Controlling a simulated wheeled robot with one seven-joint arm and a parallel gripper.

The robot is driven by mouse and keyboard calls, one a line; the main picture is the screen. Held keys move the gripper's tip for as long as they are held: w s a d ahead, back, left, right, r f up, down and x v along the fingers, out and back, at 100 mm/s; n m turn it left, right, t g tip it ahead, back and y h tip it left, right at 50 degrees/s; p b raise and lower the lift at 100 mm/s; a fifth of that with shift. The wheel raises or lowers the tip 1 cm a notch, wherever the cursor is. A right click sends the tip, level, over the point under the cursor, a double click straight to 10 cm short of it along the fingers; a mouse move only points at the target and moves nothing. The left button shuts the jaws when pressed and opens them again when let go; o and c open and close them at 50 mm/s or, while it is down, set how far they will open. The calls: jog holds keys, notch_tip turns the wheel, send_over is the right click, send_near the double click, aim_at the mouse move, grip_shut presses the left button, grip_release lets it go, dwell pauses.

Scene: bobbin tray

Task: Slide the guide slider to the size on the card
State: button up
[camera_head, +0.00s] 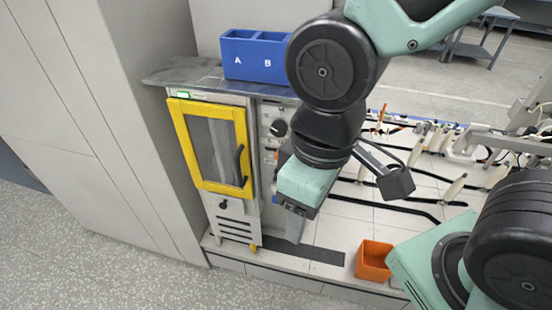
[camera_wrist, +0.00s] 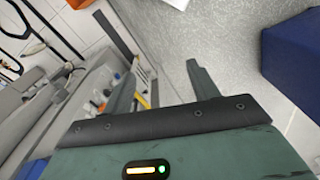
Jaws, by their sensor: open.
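My gripper (camera_head: 296,232) hangs in front of the machine's control panel, above the floor strip, with nothing seen in it. In the wrist view, my gripper (camera_wrist: 160,66) has its two fingers spread apart with empty space between them. The narrow control panel (camera_head: 267,112) right of the yellow door carries a black knob (camera_head: 278,128) and small coloured parts. My arm hides its right side. The panel also shows in the wrist view (camera_wrist: 143,72), partly behind the left finger, with a pale slotted strip. I cannot clearly make out the guide slider or the size card.
A yellow-framed door (camera_head: 240,158) with a dark handle is shut, left of the panel. A blue two-part bin (camera_head: 240,58) marked A and B stands on the grey top (camera_head: 195,76). An orange box (camera_head: 373,262) sits low at the right. Floor at front left is clear.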

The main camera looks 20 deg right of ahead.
dwell(0.3)
jog(key=c, duration=0.4)
jog(key=w+a+f+m+y+b, duration=0.1)
jog(key=a+f, duration=0.1)
jog(key=a, duration=0.1)
jog(key=w+a+f+m+t+y+b, duration=0.1)
jog(key=w+a+f, duration=0.1)
jog(key=a, duration=0.2)
jog(key=w+a+f+m+t+y+b, duration=0.1)
jog(key=w+a+b, duration=0.1)
jog(key=a, duration=0.2)
jog(key=shift+f+y, duration=0.4)
jog(key=shift+c, duration=0.3)
jog(key=w+a+f+m+t+b, duration=0.4)
jog(key=w+f+m+t, duration=0.1)
jog(key=w+f, duration=0.25)
jog(key=w+d+f+m+t+h+b, duration=0.4)
jog(key=f+t+h, duration=0.1)
jog(key=h, duration=0.1)
jog(key=s+d+r+m+t+h+b, duration=0.1)
jog(key=s+d+m+t+h+b, duration=0.2)
jog(key=d+h, duration=0.45)
jog(key=w+d+h+p, duration=0.1)
jog(key=w+d+p, duration=0.1)
jog(key=w+d, duration=0.7)
jog(key=w, duration=0.4)
jog(key=shift+r+p, duration=0.25)
jog(key=shift+p, duration=0.05)
